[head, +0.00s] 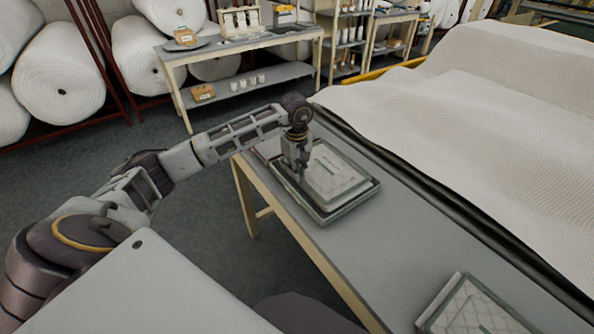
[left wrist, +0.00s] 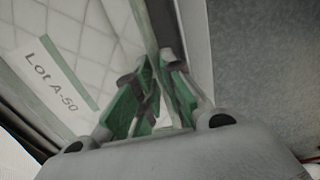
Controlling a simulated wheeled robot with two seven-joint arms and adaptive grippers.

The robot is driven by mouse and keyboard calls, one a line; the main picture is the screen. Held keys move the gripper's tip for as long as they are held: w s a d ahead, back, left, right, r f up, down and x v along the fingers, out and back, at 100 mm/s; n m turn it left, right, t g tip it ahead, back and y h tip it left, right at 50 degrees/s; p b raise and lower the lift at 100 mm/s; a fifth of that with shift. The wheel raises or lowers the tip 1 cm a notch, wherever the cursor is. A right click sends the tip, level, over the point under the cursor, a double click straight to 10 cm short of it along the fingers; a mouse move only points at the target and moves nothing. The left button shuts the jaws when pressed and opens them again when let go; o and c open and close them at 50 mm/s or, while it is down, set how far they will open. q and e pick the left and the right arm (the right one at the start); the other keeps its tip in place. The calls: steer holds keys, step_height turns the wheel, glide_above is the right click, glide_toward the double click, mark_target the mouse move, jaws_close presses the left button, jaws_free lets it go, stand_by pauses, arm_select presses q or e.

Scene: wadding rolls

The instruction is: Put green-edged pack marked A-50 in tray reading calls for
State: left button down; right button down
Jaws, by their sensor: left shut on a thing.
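The white quilted pack (head: 333,174) with a green edge lies inside or just over a grey tray (head: 324,216) on the table, in the head view. In the left wrist view its label reads "Lot A-50" on the quilted pack (left wrist: 95,40). My left gripper (head: 301,174) points down at the pack's left side. In the left wrist view its green-padded fingers (left wrist: 155,95) are shut on the pack's edge. The fingers hide the exact contact, and I cannot tell whether the pack touches the tray floor. My right gripper is not in view.
A second tray or pack (head: 475,308) with quilted white content lies at the lower right of the grey table (head: 395,252). Between the two the tabletop is clear. A large white wadding sheet (head: 480,130) lies beyond the table. Shelves and rolls (head: 60,70) stand behind.

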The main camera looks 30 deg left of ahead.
arm_select(q)
steer(key=c, duration=1.5)
jaws_free()
steer(key=shift+r, duration=0.25)
steer(key=shift+r+p, duration=0.5)
steer(key=shift+p, duration=0.2)
steer(key=shift+r+b, duration=0.3)
steer(key=shift+r, duration=0.4)
steer(key=shift+r+b, duration=0.85)
steer(key=shift+r, duration=4.35)
steer(key=shift+s, duration=0.1)
